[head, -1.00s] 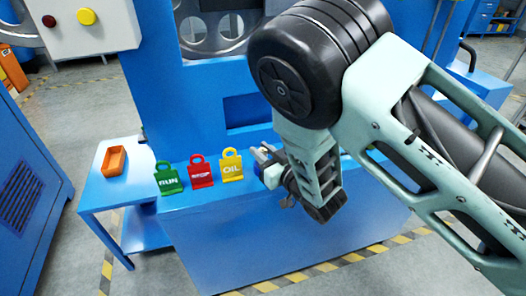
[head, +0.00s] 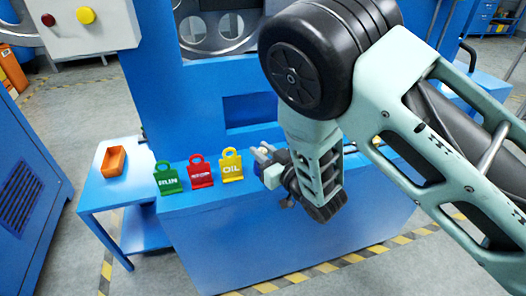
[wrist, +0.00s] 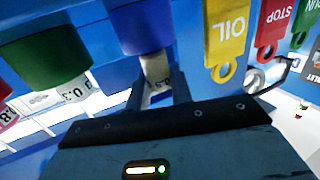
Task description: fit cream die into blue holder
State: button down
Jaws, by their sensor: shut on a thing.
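My gripper (wrist: 158,88) is shut on the cream die (wrist: 155,68), which shows between the two fingers in the wrist view. The blue holder (wrist: 143,27) is right beyond the die and lines up with it in the picture. The die's far end meets the holder's edge in view; I cannot tell whether it is inside or just in front of it.
A green holder (wrist: 42,45) with a numbered pale die (wrist: 75,90) is close on the left in the wrist view. Yellow OIL (head: 231,165), red STOP (head: 201,171) and green RUN (head: 167,178) tags stand along the ledge. An orange bin (head: 113,161) sits on the side table.

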jog(key=shift+f, duration=0.15)
jog(key=shift+f+b, duration=0.9)
jog(key=shift+f, duration=0.1)
jog(key=shift+f, duration=0.2)
jog(key=c, duration=1.2)
grip_release()
jog(key=shift+o, duration=0.2)
jog(key=shift+s+r, duration=0.1)
jog(key=v, duration=1.2)
jog(key=shift+b, duration=0.3)
